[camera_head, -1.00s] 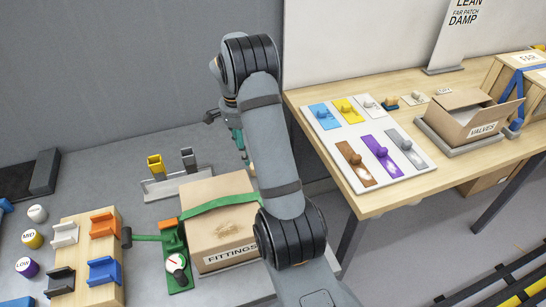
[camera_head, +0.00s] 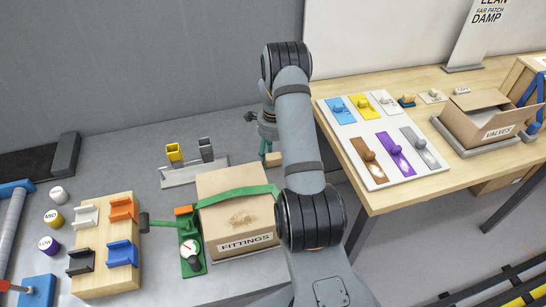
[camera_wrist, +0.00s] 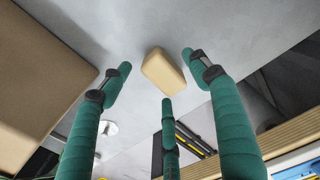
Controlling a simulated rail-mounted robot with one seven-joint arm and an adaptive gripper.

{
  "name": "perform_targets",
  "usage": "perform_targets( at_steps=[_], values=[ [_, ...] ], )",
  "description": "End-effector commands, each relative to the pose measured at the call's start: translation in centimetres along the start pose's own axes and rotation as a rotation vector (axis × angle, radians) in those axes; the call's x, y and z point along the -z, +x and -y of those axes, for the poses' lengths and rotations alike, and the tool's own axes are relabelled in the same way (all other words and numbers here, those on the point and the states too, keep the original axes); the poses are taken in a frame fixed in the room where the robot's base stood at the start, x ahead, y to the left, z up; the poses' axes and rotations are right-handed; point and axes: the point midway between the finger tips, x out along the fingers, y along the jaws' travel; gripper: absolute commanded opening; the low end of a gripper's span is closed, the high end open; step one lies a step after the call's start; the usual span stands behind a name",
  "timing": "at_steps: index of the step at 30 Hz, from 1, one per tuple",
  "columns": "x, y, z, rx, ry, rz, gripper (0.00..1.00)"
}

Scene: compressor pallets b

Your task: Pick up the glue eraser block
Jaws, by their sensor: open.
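A tan block (camera_wrist: 163,72), which looks like the glue eraser block, lies on the grey bench. In the wrist view it is between and beyond the fingertips of my gripper (camera_wrist: 158,80), with a visible gap on all sides. In the head view only part of the block (camera_head: 272,158) shows, just right of the fittings box, under my gripper (camera_head: 267,132). My green fingers are spread open and empty. My arm hides part of the gripper and the block's right side.
The strapped fittings box (camera_head: 236,210) stands close left of the block; its tan side fills the wrist view's left. The wooden table (camera_head: 385,195) with colored sample panels is to the right. A grey rack (camera_head: 195,175) stands at the back left.

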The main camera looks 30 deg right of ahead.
Motion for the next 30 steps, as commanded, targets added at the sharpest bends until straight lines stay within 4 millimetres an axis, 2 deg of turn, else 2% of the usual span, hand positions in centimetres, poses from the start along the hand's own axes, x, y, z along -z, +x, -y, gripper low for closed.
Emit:
perform_targets(
  at_steps=[3,11,30],
  values=[
    [-0.02,0.91,0.0,0.0,0.001,0.0,0.61],
    [-0.03,1.11,0.03,0.001,0.0,0.0,0.6],
    [-0.03,1.09,0.01,0.001,-0.001,0.0,0.23]
  ],
)
